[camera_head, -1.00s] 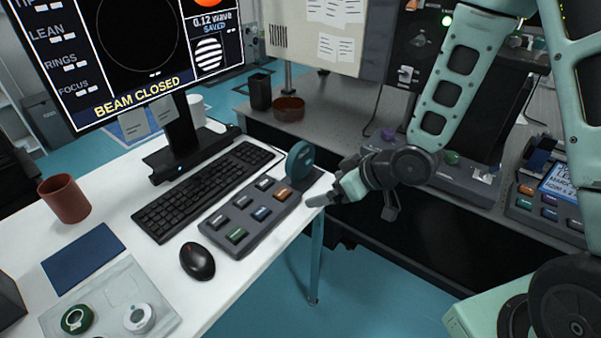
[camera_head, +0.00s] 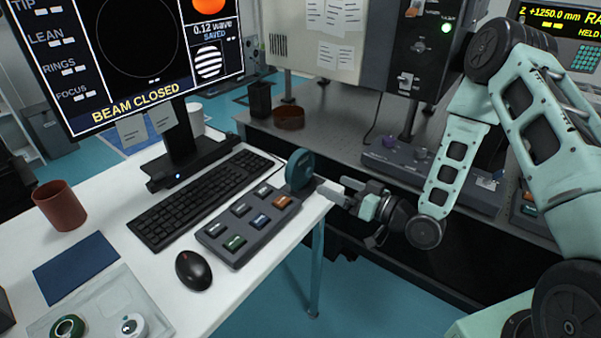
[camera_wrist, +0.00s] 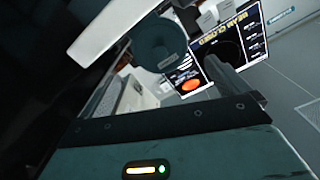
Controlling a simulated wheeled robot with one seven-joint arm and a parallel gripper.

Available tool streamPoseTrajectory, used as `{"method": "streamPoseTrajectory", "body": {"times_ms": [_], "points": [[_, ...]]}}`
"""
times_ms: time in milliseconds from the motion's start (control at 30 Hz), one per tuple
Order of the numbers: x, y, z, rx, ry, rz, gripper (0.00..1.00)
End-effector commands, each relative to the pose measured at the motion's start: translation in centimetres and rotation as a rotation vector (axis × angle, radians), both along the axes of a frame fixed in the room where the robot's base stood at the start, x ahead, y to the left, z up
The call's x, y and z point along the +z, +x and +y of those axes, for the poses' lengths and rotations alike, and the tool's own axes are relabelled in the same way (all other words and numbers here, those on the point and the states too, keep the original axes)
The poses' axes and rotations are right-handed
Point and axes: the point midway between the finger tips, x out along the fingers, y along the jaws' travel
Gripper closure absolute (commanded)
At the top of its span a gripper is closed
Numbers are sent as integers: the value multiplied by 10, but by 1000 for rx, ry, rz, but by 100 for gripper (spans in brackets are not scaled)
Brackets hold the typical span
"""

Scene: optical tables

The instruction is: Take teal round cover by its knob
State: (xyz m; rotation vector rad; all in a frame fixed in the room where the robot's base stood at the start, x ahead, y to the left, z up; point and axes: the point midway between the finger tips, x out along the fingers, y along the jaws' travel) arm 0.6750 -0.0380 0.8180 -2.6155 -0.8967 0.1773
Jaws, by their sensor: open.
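The teal round cover (camera_head: 299,168) stands on edge at the far right corner of the white desk, behind the button panel. In the wrist view the cover (camera_wrist: 158,46) is a dark teal disc with a small pale label, partly hidden by my pale finger. I cannot clearly make out its knob. My gripper (camera_head: 340,191) is open and empty, just right of and slightly below the cover, with its fingers pointing left towards it. A small gap seems to separate them, but contact is hard to judge.
The button panel (camera_head: 246,223), keyboard (camera_head: 195,198) and mouse (camera_head: 194,270) lie left of the cover. A monitor (camera_head: 150,65) stands behind them. A grey bench (camera_head: 345,125) with a brown bowl (camera_head: 289,118) is beyond. Open floor shows below the desk's right edge.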

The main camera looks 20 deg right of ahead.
Motion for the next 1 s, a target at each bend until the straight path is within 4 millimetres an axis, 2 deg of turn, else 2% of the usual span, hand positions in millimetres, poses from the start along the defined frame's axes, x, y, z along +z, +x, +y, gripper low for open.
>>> {"method": "streamPoseTrajectory", "body": {"times_ms": [200,467,700,1000], "points": [[1,31,25,3,0,-2,0],[1,46,36,1,0,0,0],[1,75,56,1,0,-2,0],[0,84,63,0,-1,1,0]]}}
